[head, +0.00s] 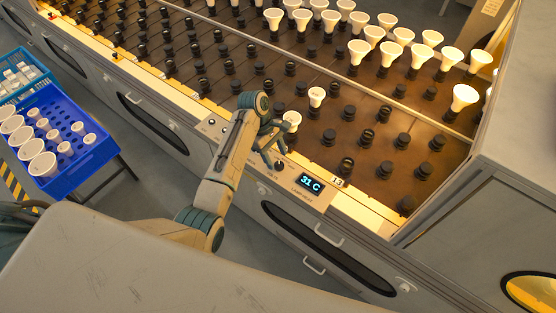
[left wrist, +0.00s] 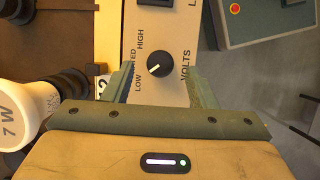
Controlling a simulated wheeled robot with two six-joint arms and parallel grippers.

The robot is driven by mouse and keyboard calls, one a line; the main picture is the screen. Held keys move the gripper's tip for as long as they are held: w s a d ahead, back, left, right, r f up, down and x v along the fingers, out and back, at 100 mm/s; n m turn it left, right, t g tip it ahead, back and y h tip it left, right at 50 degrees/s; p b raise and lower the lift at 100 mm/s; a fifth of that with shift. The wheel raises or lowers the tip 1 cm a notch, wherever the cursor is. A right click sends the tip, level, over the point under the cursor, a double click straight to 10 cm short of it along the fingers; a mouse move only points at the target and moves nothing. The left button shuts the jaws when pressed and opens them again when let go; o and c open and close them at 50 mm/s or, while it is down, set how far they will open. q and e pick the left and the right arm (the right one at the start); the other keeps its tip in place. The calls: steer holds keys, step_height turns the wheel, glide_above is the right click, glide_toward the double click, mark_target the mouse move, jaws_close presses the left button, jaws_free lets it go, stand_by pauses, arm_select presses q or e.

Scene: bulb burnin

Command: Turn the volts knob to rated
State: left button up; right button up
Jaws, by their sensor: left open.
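The black volts knob (left wrist: 161,64) sits on the pale control panel (left wrist: 181,20), beside the labels LOW, RATED and HIGH. RATED is partly covered by a finger. The white pointer mark points to the lower left in the left wrist view, toward the LOW side. My left gripper (left wrist: 161,86) is open, its two fingers apart on either side of the knob's line and not gripping it. My right gripper is not in view.
A display reading 31 C (head: 310,183) is on the panel right of the gripper. White bulbs (head: 316,96) stand in sockets behind it; one bulb (left wrist: 28,115) is close to my left gripper. A blue crate (head: 82,178) of bulbs stands at the left.

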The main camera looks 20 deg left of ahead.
mark_target(279, 166)
arm_select(q)
steer(key=x, duration=0.2)
steer(key=shift+s+f, duration=0.1)
steer(key=shift+f, duration=0.25)
steer(key=shift+d+f, duration=0.1)
